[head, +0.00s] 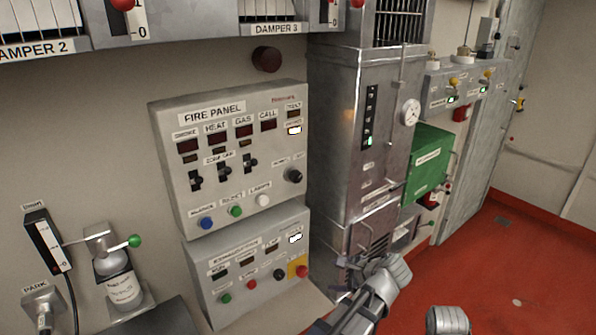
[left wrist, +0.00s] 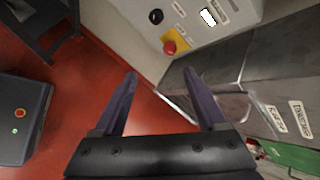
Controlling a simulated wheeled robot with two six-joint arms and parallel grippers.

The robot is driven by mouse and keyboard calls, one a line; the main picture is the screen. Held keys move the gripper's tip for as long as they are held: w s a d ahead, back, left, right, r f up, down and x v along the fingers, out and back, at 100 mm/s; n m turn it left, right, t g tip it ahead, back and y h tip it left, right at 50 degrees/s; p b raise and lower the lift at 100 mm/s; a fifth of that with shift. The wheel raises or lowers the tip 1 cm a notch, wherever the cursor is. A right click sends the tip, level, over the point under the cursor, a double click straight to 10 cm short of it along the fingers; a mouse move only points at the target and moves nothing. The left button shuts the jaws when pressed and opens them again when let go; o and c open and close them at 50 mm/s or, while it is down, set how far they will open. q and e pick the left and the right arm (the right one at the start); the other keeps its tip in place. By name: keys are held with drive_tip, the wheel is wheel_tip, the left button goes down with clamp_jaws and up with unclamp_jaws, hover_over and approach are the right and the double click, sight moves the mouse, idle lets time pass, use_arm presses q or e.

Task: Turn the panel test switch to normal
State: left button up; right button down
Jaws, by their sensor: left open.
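The grey fire panel (head: 215,125) is on the wall left of centre in the head view. A black rotary knob (head: 293,175) sits at its lower right, with small labels above it too small to read; this looks like the test switch. Its exact pointer direction cannot be made out. My left gripper (head: 347,281) is at the lower centre, below and right of the knob and apart from it. In the left wrist view its two dark fingers (left wrist: 160,73) are spread with nothing between them. The fire panel's knob cannot be made out in that view.
A lower control box (head: 250,265) with a red button on yellow (head: 299,270) juts out under the fire panel; that button also shows in the left wrist view (left wrist: 174,46). A tall metal cabinet (head: 340,150) stands right of the panel. Red floor (head: 490,270) is clear at the right.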

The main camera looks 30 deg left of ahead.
use_arm(q)
drive_tip(key=w+a+r+m+t+y+p, duration=0.1)
drive_tip(key=w+a+r+m+t+y, duration=0.1)
drive_tip(key=w+a+r+m+y, duration=0.5)
drive_tip(key=m+t+y+p, duration=0.1)
drive_tip(key=m+p, duration=0.1)
drive_tip(key=m, duration=0.3)
approach(298, 178)
drive_tip(key=x, duration=0.3)
drive_tip(key=shift+x, duration=3.9)
drive_tip(key=shift+w, duration=0.1)
clamp_jaws()
